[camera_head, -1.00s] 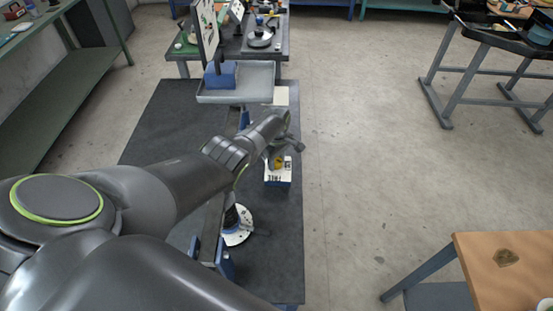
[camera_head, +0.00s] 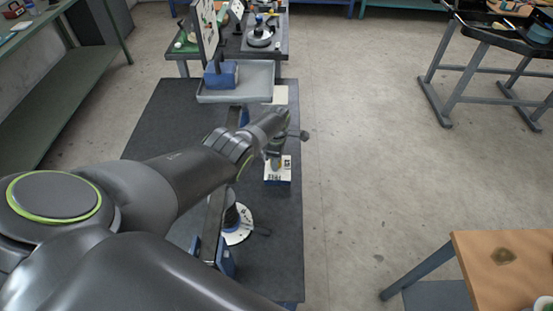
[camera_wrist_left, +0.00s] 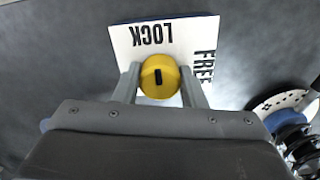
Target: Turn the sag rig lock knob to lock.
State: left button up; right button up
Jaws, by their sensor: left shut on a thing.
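The lock knob (camera_wrist_left: 160,77) is a round yellow knob with a short black mark, in the left wrist view. It is on a white label plate (camera_wrist_left: 125,45) printed LOCK and FREE. The black mark stands nearly upright in that view, roughly in line with the LOCK word. My left gripper (camera_wrist_left: 160,84) is shut on the knob, one finger on each side. In the head view my left gripper (camera_head: 275,153) is over the plate (camera_head: 279,178) and mostly hides the knob. My right gripper is in neither current view.
A dark spring with a white perforated disc (camera_wrist_left: 280,102) stands beside the plate; the disc also shows in the head view (camera_head: 238,236). A grey tray (camera_head: 258,90) with a blue block (camera_head: 221,75) lies beyond.

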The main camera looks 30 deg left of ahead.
dwell(0.3)
pick_arm(q)
jog(key=o, duration=1)
jog(key=shift+r, duration=0.1)
notch_tip(320, 180, up, 7)
jog(key=p, duration=0.4)
jog(key=shift+f, duration=0.2)
notch_tip(320, 180, up, 11)
jog(key=shift+f, duration=0.15)
